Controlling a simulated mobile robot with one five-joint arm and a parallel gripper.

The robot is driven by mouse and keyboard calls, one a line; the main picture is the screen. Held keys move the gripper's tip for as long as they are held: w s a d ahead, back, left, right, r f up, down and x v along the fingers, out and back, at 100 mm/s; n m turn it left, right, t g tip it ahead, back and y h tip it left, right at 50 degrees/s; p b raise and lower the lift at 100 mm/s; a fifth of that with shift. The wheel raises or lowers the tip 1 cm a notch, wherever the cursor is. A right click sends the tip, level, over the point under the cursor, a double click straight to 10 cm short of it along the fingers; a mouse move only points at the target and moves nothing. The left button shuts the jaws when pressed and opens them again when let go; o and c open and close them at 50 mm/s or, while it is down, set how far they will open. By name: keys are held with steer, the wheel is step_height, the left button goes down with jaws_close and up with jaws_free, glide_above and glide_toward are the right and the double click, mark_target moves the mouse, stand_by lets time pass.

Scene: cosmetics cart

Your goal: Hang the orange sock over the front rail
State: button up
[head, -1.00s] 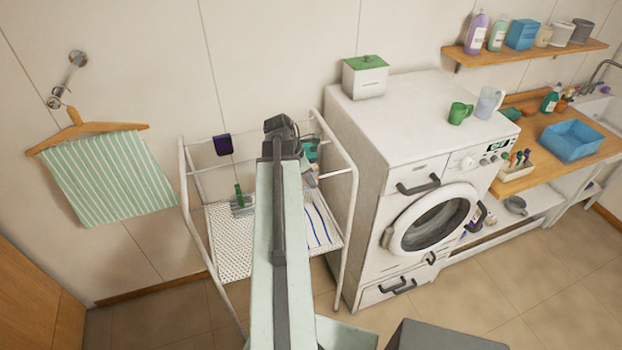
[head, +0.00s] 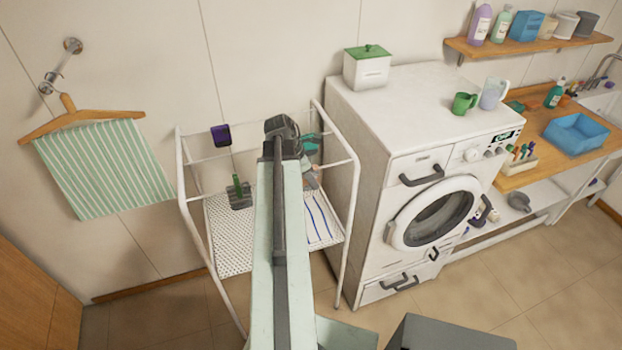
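The white drying rack (head: 351,215) stands against the wall, left of the washing machine. Its front rail (head: 336,165) shows at the right and runs behind my arm. I cannot make out an orange sock; my arm covers the middle of the rack. A small pinkish-grey patch (head: 313,179) shows just right of the arm, too small to identify.
A dark purple item (head: 220,135) hangs at the rack's back. A grey item with a green handle (head: 239,193) is below it. Dotted and blue-striped cloths lie lower down. A striped towel (head: 105,165) hangs left. The washing machine (head: 375,190) closely borders the rack's right side.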

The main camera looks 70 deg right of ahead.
steer(key=shift+o, duration=0.4)
steer(key=p+v, duration=0.7)
steer(key=shift+r, duration=0.2)
steer(key=shift+w+a+r, duration=0.1)
steer(key=shift+w+r, duration=0.15)
steer(key=shift+f, duration=0.1)
